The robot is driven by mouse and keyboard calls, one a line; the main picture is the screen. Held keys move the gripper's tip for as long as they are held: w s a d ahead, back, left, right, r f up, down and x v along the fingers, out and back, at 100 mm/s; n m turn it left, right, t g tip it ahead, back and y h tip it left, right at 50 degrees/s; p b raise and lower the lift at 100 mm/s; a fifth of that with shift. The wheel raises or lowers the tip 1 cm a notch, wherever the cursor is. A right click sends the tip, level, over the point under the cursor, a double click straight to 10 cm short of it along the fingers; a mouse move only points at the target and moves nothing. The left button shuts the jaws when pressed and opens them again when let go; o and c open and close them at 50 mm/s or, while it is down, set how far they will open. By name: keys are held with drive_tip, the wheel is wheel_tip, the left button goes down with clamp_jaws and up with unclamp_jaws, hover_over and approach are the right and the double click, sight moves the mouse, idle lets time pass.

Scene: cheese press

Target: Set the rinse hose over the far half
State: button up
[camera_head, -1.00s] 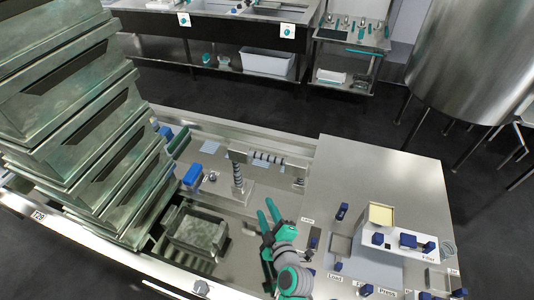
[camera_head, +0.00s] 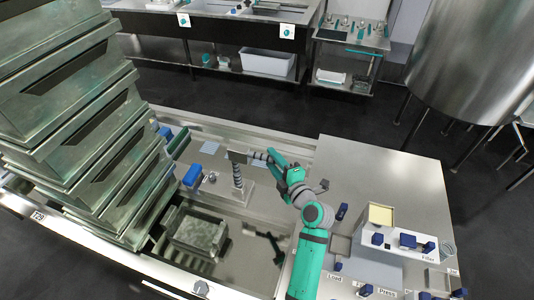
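The rinse hose (camera_head: 237,175) stands as a dark-and-light ribbed post on a pale ledge beside the sink. A ribbed horizontal length (camera_head: 257,156) reaches right from its top. My gripper (camera_head: 271,157) is at the right-hand part of this horizontal length, with my arm coming up from the lower right. The gripper and wrist cover the hose's right end. I cannot tell whether the fingers touch or close on it. The sink basin (camera_head: 240,262) lies in front of the ledge, with a grey-green block-shaped mould (camera_head: 199,232) in its left part.
A tall stack of greenish metal trays (camera_head: 85,120) leans over the left side. A blue item (camera_head: 192,174) lies left of the hose post. The steel worktop (camera_head: 385,175) on the right has blue-knobbed fittings and a filler unit (camera_head: 405,240). Its far part is clear.

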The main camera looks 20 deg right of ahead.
drive_tip(key=shift+x, duration=2.3)
clamp_jaws()
